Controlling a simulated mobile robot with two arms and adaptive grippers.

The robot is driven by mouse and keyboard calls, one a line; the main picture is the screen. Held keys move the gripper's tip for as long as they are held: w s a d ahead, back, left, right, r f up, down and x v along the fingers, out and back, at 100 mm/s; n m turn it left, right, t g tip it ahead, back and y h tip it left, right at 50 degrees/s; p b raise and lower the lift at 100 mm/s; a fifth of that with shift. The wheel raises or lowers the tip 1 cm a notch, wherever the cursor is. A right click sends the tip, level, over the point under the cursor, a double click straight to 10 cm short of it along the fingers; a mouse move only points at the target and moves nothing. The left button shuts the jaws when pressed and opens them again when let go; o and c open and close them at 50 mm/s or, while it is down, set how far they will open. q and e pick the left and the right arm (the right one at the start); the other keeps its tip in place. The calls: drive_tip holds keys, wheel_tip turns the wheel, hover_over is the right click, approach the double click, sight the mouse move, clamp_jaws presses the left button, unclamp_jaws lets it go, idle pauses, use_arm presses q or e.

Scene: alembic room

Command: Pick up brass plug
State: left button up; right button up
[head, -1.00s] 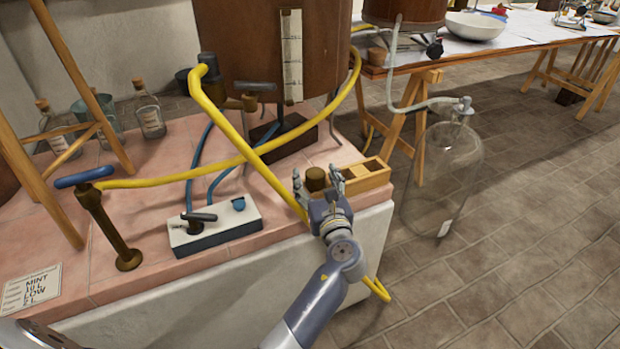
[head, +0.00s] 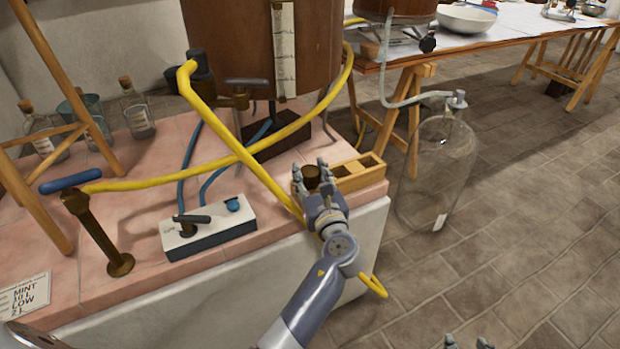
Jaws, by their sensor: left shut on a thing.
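The brass plug (head: 312,172) is a short, dark brown-gold cylinder near the front right corner of the pink tiled bench top. My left gripper (head: 311,178) is shut on it, with a finger on each side, and the plug's top shows between the fingers. The lower part of the plug is hidden behind the gripper, so I cannot tell whether it touches the tiles. My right gripper (head: 467,342) shows only its fingertips at the bottom edge; they are apart, with nothing visible between them.
A wooden box with compartments (head: 372,178) stands right beside the plug. A yellow hose (head: 256,166) crosses the bench and hangs over its front edge. A white valve block (head: 195,227) lies to the left. A large glass bottle (head: 440,175) stands on the floor at right.

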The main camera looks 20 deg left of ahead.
sight(310, 170)
drive_tip(key=shift+s+f, duration=0.1)
